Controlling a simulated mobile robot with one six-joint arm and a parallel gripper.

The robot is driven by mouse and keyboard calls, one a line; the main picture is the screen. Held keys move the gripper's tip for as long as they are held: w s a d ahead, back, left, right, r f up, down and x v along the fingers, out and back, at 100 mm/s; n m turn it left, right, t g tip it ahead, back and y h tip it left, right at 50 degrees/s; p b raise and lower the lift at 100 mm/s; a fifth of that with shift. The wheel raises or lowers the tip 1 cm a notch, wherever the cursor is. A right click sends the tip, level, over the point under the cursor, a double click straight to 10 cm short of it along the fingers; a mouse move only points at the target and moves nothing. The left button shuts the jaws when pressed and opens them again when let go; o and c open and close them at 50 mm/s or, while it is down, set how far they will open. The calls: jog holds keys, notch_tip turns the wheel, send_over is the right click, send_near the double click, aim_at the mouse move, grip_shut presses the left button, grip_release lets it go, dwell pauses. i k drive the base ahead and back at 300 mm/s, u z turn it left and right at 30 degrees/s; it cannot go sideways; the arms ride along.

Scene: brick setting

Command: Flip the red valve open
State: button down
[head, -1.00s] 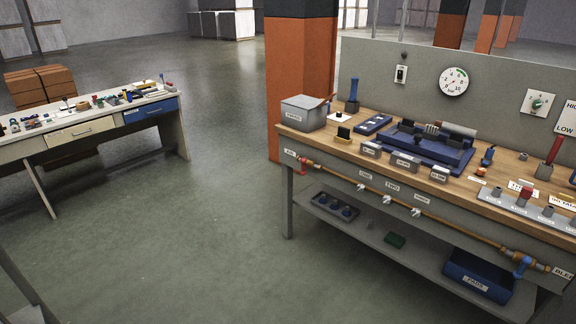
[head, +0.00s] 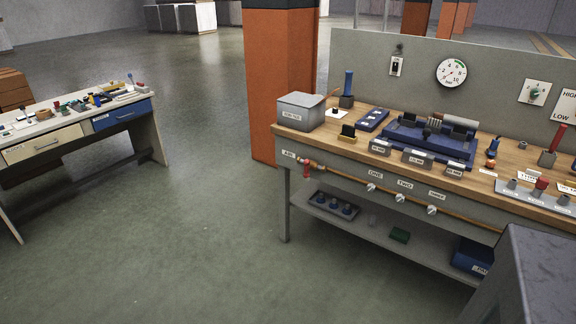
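The red valve (head: 306,170) sits at the left end of the copper pipe (head: 348,180) along the workbench's front, just right of a small label that seems to read AIR (head: 288,155). Its red handle seems to hang down, across the line of the pipe; it is too small to tell more. My gripper is not in view, and nothing touches the valve.
Knobs (head: 371,187) line the pipe. The workbench (head: 350,155) carries a grey box (head: 300,112) and a blue vise-like fixture (head: 430,140). A grey block (head: 545,270), perhaps mine, hides its lower right. Open floor (head: 220,240) lies left, before a second table (head: 75,125).

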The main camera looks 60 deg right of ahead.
aim_at(307, 162)
jog(key=z, duration=0.35)
jog(key=i, duration=0.65)
jog(key=z, duration=0.75)
jog(key=i, duration=0.45)
jog(key=z, duration=0.25)
